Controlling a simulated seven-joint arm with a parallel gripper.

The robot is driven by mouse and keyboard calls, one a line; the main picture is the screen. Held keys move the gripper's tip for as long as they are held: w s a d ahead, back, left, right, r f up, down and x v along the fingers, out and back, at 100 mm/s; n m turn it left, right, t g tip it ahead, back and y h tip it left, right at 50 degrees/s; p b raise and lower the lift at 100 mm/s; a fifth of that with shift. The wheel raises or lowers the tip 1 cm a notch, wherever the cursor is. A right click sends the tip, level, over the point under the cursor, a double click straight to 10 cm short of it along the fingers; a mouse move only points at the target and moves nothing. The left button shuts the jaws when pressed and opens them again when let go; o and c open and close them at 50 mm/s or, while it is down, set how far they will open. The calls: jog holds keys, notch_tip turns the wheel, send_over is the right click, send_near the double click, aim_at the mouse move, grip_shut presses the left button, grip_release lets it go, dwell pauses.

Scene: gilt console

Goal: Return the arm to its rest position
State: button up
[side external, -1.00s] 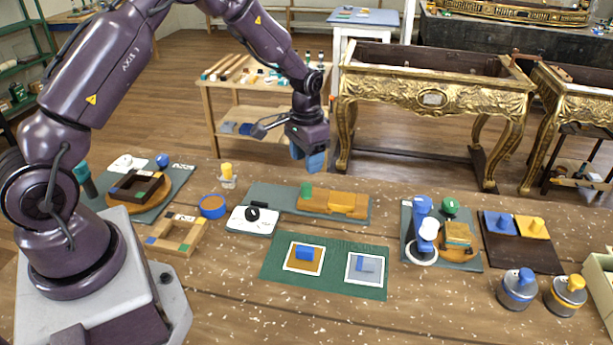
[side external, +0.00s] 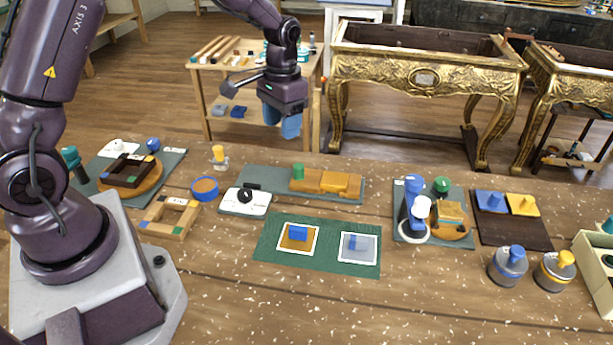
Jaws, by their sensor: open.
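My gripper (side external: 281,124) hangs at the upper middle of the side external view, with its blue fingers pointing down. It is open and I see nothing held between the fingers. It is in the air, above and behind the work table (side external: 330,315), apart from everything on it. The nearest thing in the picture is the grey mat (side external: 345,173) with a wooden fixture (side external: 325,182) and a green peg (side external: 298,171). My arm arches up from its base at the left, and its top runs out of the picture.
A gilt console (side external: 425,75) and shelf cart (side external: 205,68) stand behind.

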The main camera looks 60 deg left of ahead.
jog(key=s+d+r+t, duration=0.3)
jog(key=s+d+r, duration=0.1)
jog(key=s+r, duration=0.5)
jog(key=s+d+r+m+t, duration=0.1)
jog(key=s+d+r+t, duration=0.2)
jog(key=s+r, duration=0.5)
jog(key=s+d, duration=0.1)
jog(key=s, duration=0.1)
jog(key=shift+s+d+r, duration=0.35)
jog(key=shift+s+d, duration=0.05)
dwell(1.1)
